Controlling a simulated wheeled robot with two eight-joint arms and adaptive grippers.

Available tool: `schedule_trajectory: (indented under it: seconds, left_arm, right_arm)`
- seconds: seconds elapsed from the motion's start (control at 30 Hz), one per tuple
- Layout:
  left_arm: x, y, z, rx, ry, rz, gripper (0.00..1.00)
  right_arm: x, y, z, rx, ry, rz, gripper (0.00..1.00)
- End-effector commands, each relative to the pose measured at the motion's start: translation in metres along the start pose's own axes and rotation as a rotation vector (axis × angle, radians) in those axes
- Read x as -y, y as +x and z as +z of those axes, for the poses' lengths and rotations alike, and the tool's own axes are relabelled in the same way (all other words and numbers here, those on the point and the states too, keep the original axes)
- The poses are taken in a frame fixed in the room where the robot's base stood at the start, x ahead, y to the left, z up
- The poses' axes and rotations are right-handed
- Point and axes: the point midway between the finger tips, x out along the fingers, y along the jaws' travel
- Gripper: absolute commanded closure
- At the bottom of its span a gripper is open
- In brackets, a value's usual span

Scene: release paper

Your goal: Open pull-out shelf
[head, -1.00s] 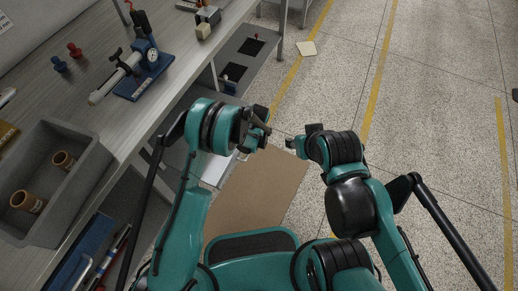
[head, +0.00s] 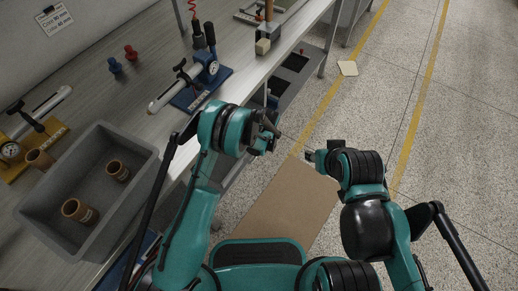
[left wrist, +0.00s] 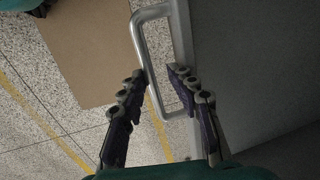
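In the left wrist view a metal U-shaped handle (left wrist: 143,50) stands out from the edge of a dark grey panel (left wrist: 250,70), which seems to be the pull-out shelf. My left gripper (left wrist: 157,76) is open. One fingertip is outside the handle's bar and the other is in the gap between bar and panel; contact cannot be told. In the head view my left gripper (head: 270,130) is beside the workbench, and the handle there is hidden by the arm. My right gripper (head: 311,156) is over the floor, away from the bench, too small to read.
The workbench (head: 140,77) fills the left side, with a grey bin (head: 140,150) of brown tubes and a blue-based gauge tool (head: 207,90) on it. A lower grey shelf (head: 311,68) shows behind my left gripper.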

Motion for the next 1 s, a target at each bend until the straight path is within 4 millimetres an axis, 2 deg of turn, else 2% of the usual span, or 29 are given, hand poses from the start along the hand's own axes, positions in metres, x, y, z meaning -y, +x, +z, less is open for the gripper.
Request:
schedule_trajectory:
  seconds: [0.47, 1.0]
  left_arm:
    - [0.002, -0.001, 0.000, 0.000, 0.000, -0.001, 0.68]
    - [0.002, -0.040, 0.000, 0.000, 0.001, 0.000, 0.68]
  right_arm:
    - [0.000, -0.001, 0.000, 0.000, 0.000, 0.000, 0.60]
    - [0.000, -0.016, -0.012, 0.000, 0.000, 0.000, 0.60]
